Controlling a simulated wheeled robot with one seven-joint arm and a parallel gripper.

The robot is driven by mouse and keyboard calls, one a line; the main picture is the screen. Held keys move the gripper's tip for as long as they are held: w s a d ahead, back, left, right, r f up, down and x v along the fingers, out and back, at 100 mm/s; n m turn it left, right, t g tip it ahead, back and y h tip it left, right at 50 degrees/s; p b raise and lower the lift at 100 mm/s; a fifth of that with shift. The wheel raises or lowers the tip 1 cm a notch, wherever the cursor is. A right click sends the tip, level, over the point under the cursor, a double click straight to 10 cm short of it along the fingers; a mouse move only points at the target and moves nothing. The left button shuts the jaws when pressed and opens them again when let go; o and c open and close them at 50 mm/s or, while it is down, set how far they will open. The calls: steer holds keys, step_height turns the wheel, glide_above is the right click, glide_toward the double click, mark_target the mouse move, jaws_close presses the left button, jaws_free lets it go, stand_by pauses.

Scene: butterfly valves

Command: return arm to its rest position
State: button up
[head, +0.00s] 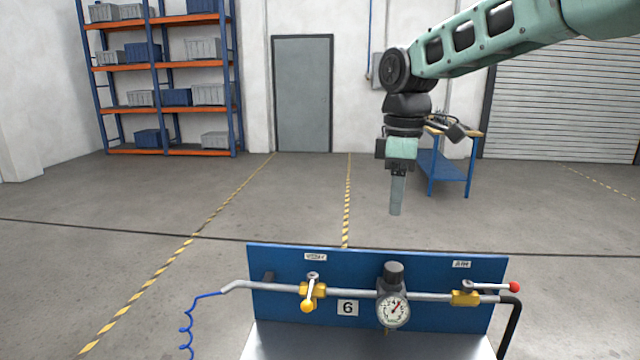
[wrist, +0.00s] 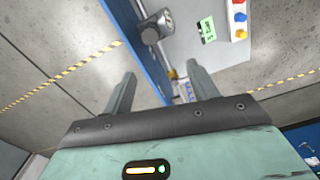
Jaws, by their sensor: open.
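My arm reaches in from the upper right of the head view, with my gripper (head: 396,212) hanging fingers down above and behind the blue valve panel. In the wrist view my gripper (wrist: 160,82) shows two fingers spread apart with nothing held between them. The gripper is apart from the panel and its valves in the head view. The valve with a yellow-knobbed handle (head: 308,300) sits left on the pipe, its handle pointing down. The valve with a red-knobbed lever (head: 490,287) sits right, its lever along the pipe.
The blue panel (head: 275,325) carries a pressure gauge (head: 393,310) at its middle. A blue workbench (head: 445,170) stands behind my gripper. A shelf rack (head: 158,109) with bins stands at the back left. The floor left of the panel is clear.

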steer(key=s+a+f+m, duration=0.1)
steer(key=s+a+f, duration=0.25)
steer(key=s, duration=0.35)
steer(key=s+a+f+m, duration=0.1)
steer(key=s+a+f, duration=0.1)
steer(key=s+a, duration=0.35)
steer(key=s+d+f+m, duration=0.1)
steer(key=s+d+f, duration=0.1)
steer(key=s, duration=0.7)
steer(key=s+d+f+m, duration=0.2)
steer(key=s+f, duration=0.3)
steer(key=s, duration=0.5)
steer(key=shift+f+m, duration=0.3)
steer(key=shift+d, duration=0.1)
steer(key=c, duration=0.5)
steer(key=shift+s+b, duration=0.2)
steer(key=shift+b, duration=0.15)
